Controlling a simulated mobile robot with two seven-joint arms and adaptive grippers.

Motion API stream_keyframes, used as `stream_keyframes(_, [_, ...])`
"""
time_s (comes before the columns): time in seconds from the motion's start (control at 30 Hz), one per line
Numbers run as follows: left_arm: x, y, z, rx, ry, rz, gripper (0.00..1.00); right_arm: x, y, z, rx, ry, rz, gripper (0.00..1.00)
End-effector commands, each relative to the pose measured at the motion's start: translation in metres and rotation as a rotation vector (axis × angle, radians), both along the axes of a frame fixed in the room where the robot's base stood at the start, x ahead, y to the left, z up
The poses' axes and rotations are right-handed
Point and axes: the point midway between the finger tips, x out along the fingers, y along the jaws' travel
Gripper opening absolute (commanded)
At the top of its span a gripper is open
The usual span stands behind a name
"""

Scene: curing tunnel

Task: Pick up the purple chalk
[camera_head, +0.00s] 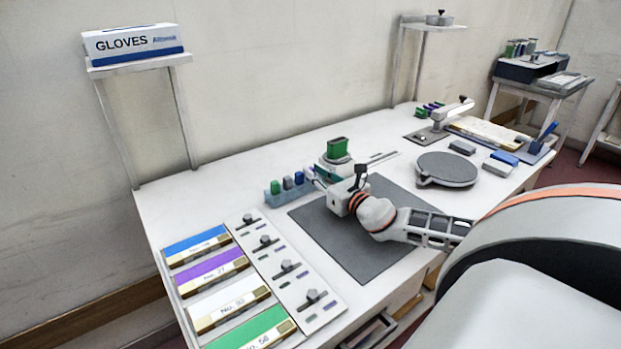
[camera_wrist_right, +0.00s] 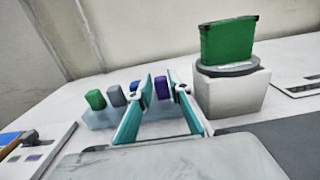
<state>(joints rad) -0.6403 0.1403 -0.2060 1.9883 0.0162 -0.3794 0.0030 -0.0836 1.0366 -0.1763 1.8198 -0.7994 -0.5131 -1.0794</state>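The purple chalk (camera_wrist_right: 161,88) stands upright in a pale blue-grey rack (camera_wrist_right: 98,119), at the right end of a row with green, grey and blue chalks. In the right wrist view it shows between the teal fingertips of my right gripper (camera_wrist_right: 160,82). The fingers are apart and not closed on it; whether they reach around it or stop short of it I cannot tell. In the head view the rack (camera_head: 273,200) is left of my right gripper (camera_head: 316,181), which largely hides the purple chalk. My left gripper is not in view.
A green block on a white stand (camera_head: 337,150) is close behind my right gripper. A dark mat (camera_head: 350,245) lies under the arm. Labelled boxes (camera_head: 210,268) and a panel with clips (camera_head: 285,270) are at the left. A grey round disc (camera_head: 446,168) is right.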

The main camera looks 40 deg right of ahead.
Motion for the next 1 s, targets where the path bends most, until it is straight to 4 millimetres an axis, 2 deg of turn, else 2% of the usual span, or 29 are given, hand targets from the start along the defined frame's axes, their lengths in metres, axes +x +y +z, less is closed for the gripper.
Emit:
stream_keyframes(0.1, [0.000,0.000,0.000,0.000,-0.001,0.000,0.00,0.000,0.000,0.000,0.000,0.000,0.000,0.19])
stream_keyframes(0.17, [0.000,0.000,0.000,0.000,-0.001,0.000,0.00,0.000,0.000,0.000,0.000,0.000,0.000,0.03])
stream_keyframes(0.2, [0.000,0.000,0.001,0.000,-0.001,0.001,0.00,0.000,0.000,0.000,0.000,0.000,0.000,0.01])
stream_keyframes(0.63, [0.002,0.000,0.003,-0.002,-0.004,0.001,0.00,0.000,0.000,0.005,0.000,-0.002,0.000,0.01])
stream_keyframes(0.77, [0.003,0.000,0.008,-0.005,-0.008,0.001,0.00,0.000,0.000,0.017,0.001,-0.004,0.001,0.01])
stream_keyframes(1.0, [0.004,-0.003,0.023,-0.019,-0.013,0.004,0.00,0.000,0.001,0.063,-0.003,-0.006,0.003,0.01])
